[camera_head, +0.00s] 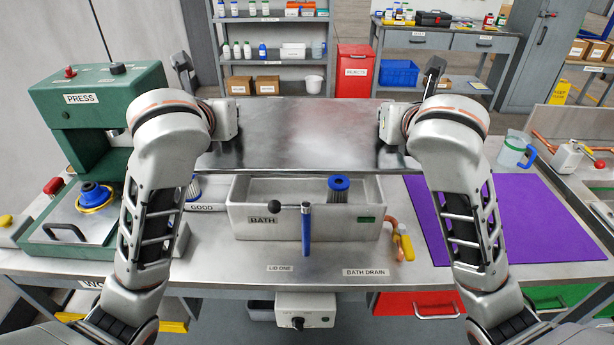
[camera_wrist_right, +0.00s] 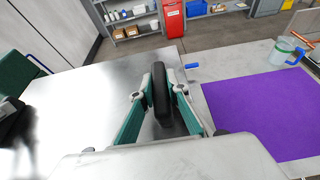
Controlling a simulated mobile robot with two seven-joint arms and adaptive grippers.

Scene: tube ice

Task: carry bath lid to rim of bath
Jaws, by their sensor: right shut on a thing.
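The bath lid (camera_head: 300,125) is a broad, flat, shiny metal sheet, held up level between my two arms, behind and above the bath. The bath (camera_head: 245,225) is a grey metal trough on the bench. Its front rim is clear of the lid, and a blue-topped cartridge (camera_head: 338,184) stands inside. In the right wrist view, my right gripper (camera_wrist_right: 160,105) has its green fingers shut on a black handle (camera_wrist_right: 160,92) at the lid's edge. My left gripper's wrist (camera_head: 222,120) is at the lid's left end; its fingers are hidden.
A green press (camera_head: 95,110) stands left of the bath. A purple mat (camera_head: 530,225) and a jug (camera_head: 515,150) lie further right. The front bench strip is mostly clear.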

